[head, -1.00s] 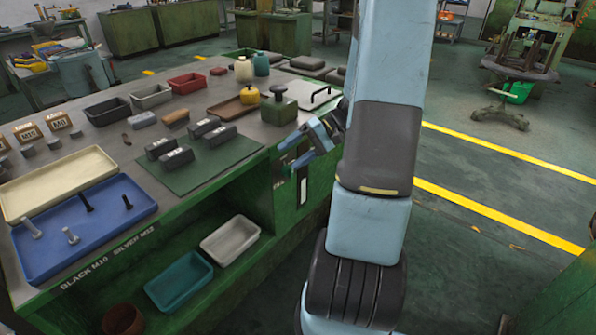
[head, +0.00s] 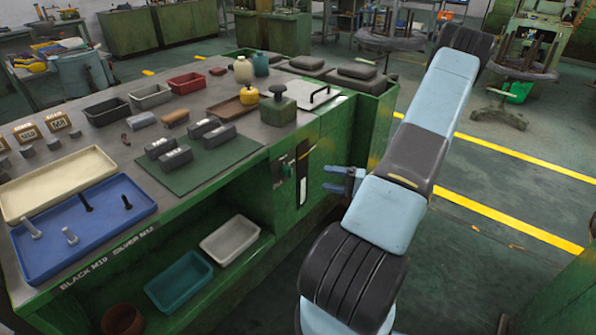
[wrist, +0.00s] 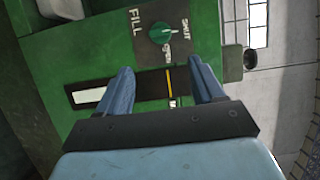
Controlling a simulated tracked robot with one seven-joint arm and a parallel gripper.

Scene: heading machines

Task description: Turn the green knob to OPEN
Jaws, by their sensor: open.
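A pale mark on the knob points right, towards the word SHUT (wrist: 186,29). The OPEN label (wrist: 167,52) lies just below the knob in that view. In the head view the small knob (head: 287,170) is on the front face of the green bench. My gripper (head: 331,179) is open and empty, to the right of the panel and apart from it. Its blue fingers point left at the panel.
A dark gauge slot (wrist: 145,88) with a white part and a yellow line sits below the knob in the wrist view. The bench top holds a blue tray (head: 75,258), bins and dark blocks. Open floor lies right of the bench.

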